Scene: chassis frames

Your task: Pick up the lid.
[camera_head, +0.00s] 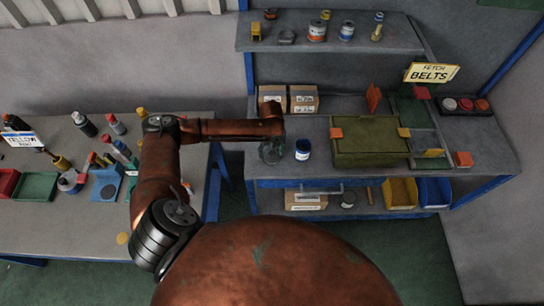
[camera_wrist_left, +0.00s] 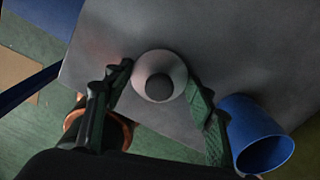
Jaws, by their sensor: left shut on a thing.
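The lid (camera_wrist_left: 177,64) is a round, pale grey disc with a dark round knob, seen from above in the left wrist view. My left gripper (camera_wrist_left: 160,84) has its two green fingers at either side of the lid and is shut on it. In the head view my left gripper (camera_head: 271,152) hangs at the front left of the grey workbench, and the lid cannot be made out there. Whether the lid is clear of the surface cannot be told. My right gripper is not in view.
A green box (camera_head: 370,151) is farther right. Cardboard boxes (camera_head: 303,99) stand behind. The bench's front edge (camera_head: 290,181) is close.

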